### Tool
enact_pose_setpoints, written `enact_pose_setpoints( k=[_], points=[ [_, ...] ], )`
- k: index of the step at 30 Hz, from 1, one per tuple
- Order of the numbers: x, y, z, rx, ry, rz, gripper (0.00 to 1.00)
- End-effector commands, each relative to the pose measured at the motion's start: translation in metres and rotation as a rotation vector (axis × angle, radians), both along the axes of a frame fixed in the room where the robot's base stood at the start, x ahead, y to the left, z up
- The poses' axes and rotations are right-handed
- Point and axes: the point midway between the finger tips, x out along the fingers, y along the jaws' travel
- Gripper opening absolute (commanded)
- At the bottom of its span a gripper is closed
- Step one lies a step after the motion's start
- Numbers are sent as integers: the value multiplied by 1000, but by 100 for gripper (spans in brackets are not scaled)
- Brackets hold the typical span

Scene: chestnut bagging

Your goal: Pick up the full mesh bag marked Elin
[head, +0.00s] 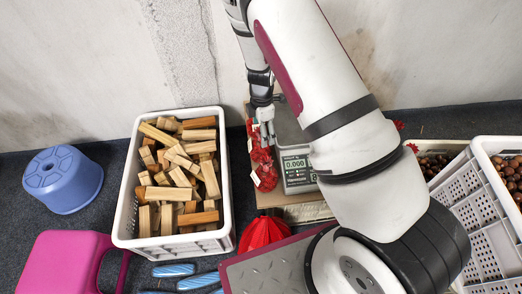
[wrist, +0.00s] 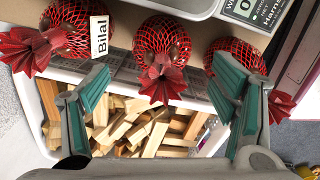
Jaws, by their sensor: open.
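Three full red mesh bags stand in a row in the wrist view: a left bag (wrist: 70,22) with a white tag reading "Bilal", a middle bag (wrist: 162,42), and a right bag (wrist: 232,55). No tag text shows on the middle or right bag, and I cannot read "Elin" anywhere. My gripper (wrist: 160,76) is open and empty, its fingers spread to either side of the middle bag's gathered red top. In the head view, the red bags (head: 263,165) with small unreadable white tags stand beside the scale, and my gripper (head: 265,130) is close above them, partly hidden.
A white crate of wood blocks (head: 228,215) stands left of the bags. A scale display (head: 296,168) reading 0.000 is right of them. A red folded thing (head: 264,233) lies in front. Crates of chestnuts (head: 483,150) stand far right. A blue stool (head: 62,178) is far left.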

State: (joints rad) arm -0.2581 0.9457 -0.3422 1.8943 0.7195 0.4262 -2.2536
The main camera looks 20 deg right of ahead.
Motion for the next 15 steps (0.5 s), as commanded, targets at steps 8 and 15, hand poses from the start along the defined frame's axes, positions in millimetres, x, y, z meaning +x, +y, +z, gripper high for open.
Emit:
enact_pose_setpoints(
  k=[8, 15],
  points=[
    [-3, 2, -41, -1, 2, 1, 79],
    [-2, 2, -48, 0, 0, 1, 79]
  ],
)
